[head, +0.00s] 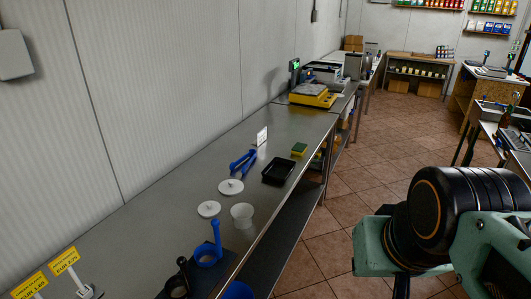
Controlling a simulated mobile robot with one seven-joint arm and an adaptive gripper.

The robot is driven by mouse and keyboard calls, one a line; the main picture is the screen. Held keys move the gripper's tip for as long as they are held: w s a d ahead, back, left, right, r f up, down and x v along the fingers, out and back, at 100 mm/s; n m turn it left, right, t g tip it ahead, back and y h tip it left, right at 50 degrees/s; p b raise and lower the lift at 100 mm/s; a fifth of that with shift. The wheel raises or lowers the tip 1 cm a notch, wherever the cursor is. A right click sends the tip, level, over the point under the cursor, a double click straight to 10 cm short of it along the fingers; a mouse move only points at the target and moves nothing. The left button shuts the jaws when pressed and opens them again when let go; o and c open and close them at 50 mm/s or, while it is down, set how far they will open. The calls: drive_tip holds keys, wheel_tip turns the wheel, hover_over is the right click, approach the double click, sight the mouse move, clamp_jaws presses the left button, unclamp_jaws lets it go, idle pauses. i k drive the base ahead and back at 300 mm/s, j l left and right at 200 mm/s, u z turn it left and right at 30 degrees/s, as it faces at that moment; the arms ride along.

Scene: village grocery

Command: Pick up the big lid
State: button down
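Two round white lids with small knobs lie flat on the steel counter (150,240). The farther lid (231,188) looks slightly wider and is probably the big lid. The nearer lid (209,209) lies just to its lower left, apart from it. A white translucent cup or bowl (242,214) stands close to both, on the right. My arm shows at the lower right, over the floor beside the counter and well away from the lids. My gripper itself is not in view.
Blue-handled tongs (243,162), a black tray (278,171), a sponge (299,149) and a small white card (262,136) are farther along the counter. A blue ring-shaped tool (209,254) stands nearer. A yellow scale (313,96) stands beyond. The tiled floor right of the counter is clear.

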sight(230, 187)
drive_tip(key=u, duration=0.7)
drive_tip(key=z, duration=3.15)
drive_tip(key=u, duration=1.35)
drive_tip(key=i+u, duration=0.1)
drive_tip(key=u, duration=0.3)
drive_tip(key=i+j+u, duration=0.1)
drive_tip(key=u, duration=0.35)
drive_tip(key=i+u, duration=0.1)
drive_tip(key=u, duration=0.3)
drive_tip(key=i+l+u, duration=0.15)
drive_tip(key=i+u, duration=0.15)
drive_tip(key=u, duration=0.2)
drive_tip(key=i+l+u, duration=0.2)
drive_tip(key=u, duration=0.3)
